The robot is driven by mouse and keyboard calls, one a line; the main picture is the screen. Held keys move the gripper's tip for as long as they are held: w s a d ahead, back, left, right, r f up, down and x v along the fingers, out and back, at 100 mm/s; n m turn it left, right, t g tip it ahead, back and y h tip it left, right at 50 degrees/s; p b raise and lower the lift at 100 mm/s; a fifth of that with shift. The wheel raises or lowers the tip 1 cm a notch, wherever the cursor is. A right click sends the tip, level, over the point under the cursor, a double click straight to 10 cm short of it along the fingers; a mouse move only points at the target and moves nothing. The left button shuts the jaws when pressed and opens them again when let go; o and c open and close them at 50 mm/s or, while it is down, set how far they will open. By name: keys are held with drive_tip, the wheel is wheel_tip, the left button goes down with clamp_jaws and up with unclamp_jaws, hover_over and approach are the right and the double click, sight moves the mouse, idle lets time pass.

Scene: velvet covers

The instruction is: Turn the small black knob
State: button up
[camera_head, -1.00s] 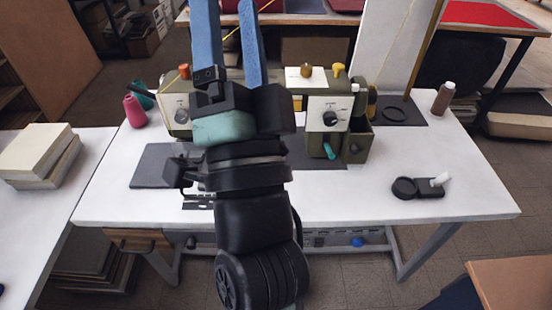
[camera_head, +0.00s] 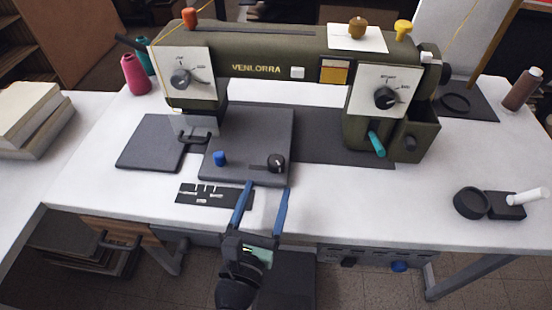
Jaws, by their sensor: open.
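The olive-green sewing machine (camera_head: 285,62) stands on the white table. A small black knob (camera_head: 276,162) with a light mark sits on the dark plate (camera_head: 275,130) at the machine's base, near its right front edge.
A blue knob (camera_head: 220,158) stands left on the same plate, near a black handle (camera_head: 194,138). A black slotted strip (camera_head: 214,194) lies left of my fingers. A teal lever (camera_head: 376,144) juts out at right. The white table (camera_head: 350,205) is clear right of my gripper.

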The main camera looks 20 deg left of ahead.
sight(274, 169)
drive_tip(key=w, duration=0.3)
drive_tip(key=w+a, duration=0.1)
drive_tip(key=w, duration=0.4)
drive_tip(key=shift+w+a, duration=0.15)
drive_tip(key=shift+w, duration=0.15)
clamp_jaws()
